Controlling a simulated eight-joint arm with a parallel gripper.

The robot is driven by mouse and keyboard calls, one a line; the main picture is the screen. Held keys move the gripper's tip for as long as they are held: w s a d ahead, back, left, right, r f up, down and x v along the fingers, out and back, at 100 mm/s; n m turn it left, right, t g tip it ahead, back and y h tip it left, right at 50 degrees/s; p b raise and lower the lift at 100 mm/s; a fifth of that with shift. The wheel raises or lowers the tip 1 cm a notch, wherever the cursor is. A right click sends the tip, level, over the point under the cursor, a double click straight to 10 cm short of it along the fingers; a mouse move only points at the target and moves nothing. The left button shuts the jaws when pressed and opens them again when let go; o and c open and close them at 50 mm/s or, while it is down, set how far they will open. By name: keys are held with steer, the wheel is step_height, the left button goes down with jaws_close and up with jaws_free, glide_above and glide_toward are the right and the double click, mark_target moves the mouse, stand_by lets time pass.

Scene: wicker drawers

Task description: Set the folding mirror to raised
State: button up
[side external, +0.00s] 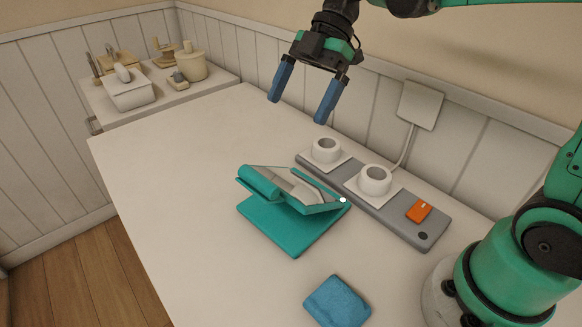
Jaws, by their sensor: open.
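The folding mirror (291,188) is teal with a flat square base (283,228) lying on the white table. Its reflective panel is tilted at a low angle above the base, with a thick rounded teal part at its left end and a small white knob (343,200) at its right corner. My gripper (299,108) has two blue fingers spread apart with nothing between them. It hangs in the air above and behind the mirror, apart from it. The underside of the panel and its hinge are partly hidden.
A grey strip (398,216) with two white round cups (326,150) (375,180) and an orange switch (419,211) lies behind the mirror. A blue cloth (337,301) lies in front. A side counter (165,90) holds several items. The table's left part is clear.

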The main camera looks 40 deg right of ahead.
steer(key=shift+c, duration=0.2)
